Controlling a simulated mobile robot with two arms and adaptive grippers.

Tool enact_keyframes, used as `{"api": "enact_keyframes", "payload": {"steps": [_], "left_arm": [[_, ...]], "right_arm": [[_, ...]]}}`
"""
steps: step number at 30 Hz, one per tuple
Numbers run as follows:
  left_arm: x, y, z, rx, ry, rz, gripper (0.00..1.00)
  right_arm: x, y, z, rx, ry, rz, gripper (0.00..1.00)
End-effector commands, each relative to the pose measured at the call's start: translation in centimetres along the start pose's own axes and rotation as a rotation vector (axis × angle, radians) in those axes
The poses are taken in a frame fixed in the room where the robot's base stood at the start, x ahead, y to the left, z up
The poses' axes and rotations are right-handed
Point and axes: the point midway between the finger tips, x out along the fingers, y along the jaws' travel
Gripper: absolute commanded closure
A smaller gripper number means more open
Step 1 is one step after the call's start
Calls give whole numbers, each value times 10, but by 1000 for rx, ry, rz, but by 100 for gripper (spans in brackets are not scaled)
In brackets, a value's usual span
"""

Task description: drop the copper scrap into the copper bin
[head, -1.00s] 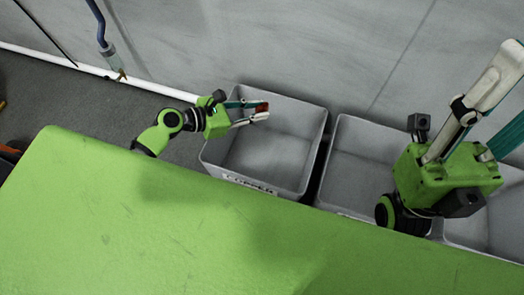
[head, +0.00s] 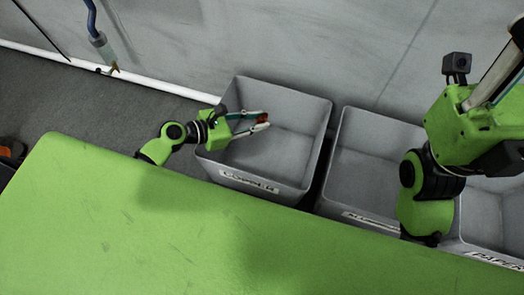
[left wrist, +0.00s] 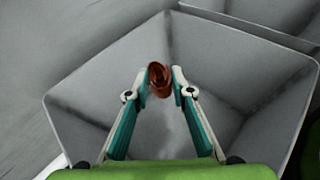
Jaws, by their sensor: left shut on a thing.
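The copper scrap (head: 262,119) is a small reddish-brown curled piece. It also shows in the left wrist view (left wrist: 159,81), between the two fingertips. My left gripper (head: 263,121) is shut on it and holds it over the grey copper bin (head: 284,160), whose front label reads COPPER. In the left wrist view the bin's walls (left wrist: 85,115) surround the scrap and the floor lies below it. My right gripper (head: 497,82) is at the right edge, over the other bins, and its fingertips are cut off by the frame.
A second grey bin (head: 375,165) stands right of the copper bin, and a third (head: 490,215) labelled PAPER is partly hidden by my right arm. A green surface (head: 150,230) fills the foreground. A grey wall (head: 300,40) rises behind the bins.

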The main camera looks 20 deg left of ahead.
Motion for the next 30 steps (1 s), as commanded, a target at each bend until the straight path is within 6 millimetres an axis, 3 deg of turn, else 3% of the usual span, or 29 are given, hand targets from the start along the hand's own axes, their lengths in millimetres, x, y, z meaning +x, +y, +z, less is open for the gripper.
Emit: {"api": "enact_keyframes", "payload": {"steps": [10, 11, 12, 13, 24, 30], "left_arm": [[0, 0, -1, 0, 0, 0, 98], [0, 0, -1, 0, 0, 0, 73], [0, 0, -1, 0, 0, 0, 63], [0, 0, -1, 0, 0, 0, 59], [-2, 0, -2, 0, 1, 0, 59], [-29, -1, -4, 0, 5, -1, 59]], "right_arm": [[2, 0, -1, -1, 8, -3, 60], [2, 0, -1, -1, 9, -3, 60], [2, 0, -1, -1, 8, -3, 60], [2, 0, -1, -1, 8, -3, 60], [1, 0, 0, -1, 6, -2, 60], [1, 0, 0, -1, 6, -2, 60]]}}
